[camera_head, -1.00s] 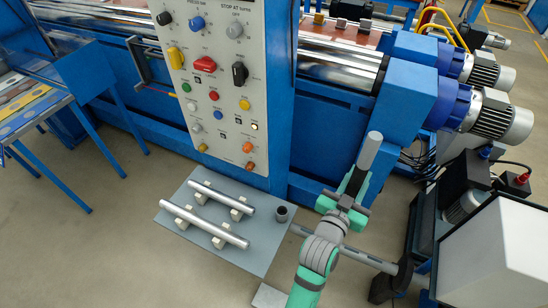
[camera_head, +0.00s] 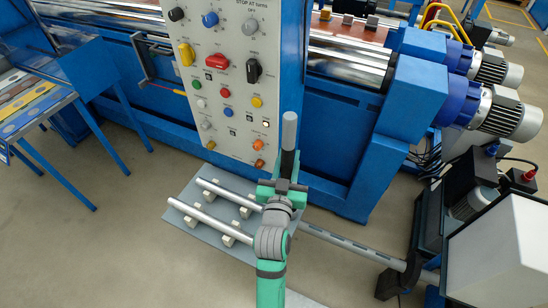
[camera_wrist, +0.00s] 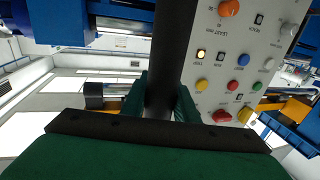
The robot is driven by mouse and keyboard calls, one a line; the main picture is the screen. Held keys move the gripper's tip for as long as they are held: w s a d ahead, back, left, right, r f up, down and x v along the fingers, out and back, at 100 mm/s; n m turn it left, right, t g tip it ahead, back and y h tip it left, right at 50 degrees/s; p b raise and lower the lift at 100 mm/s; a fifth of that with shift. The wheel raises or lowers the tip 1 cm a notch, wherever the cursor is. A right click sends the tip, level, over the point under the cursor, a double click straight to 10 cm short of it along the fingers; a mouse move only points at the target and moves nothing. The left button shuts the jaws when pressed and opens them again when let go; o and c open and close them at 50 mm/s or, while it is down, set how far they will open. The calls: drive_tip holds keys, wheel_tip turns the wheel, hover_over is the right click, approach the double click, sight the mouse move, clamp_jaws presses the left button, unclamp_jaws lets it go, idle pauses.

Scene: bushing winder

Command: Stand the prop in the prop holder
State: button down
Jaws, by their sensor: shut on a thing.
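The prop, a grey rod with a lighter upper end (camera_head: 289,132), stands up from my gripper (camera_head: 286,184). It looks near upright in the head view. My gripper is shut on its lower part. In the wrist view the prop (camera_wrist: 163,60) shows as a dark rod between my green fingers (camera_wrist: 161,100). The prop holder, a small dark cup on the grey mat, is hidden now behind my gripper and arm. I cannot tell whether the prop's lower end is over it, touching it or inside it.
Two silver rods (camera_head: 210,220) (camera_head: 228,193) lie on white blocks on the grey mat (camera_head: 180,215). The control panel (camera_head: 232,100) of the blue machine stands close behind the prop. A blue table (camera_head: 85,125) is at left and a white box (camera_head: 510,250) at right.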

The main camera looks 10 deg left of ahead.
drive_tip(key=shift+a+r, duration=0.1)
drive_tip(key=shift+a, duration=0.1)
idle(0.3)
drive_tip(key=shift+w+d, duration=1.6)
drive_tip(key=shift+w, duration=3.15)
wheel_tip(320, 180, down, 9)
drive_tip(key=shift+a, duration=0.1)
drive_tip(key=shift+f, duration=0.45)
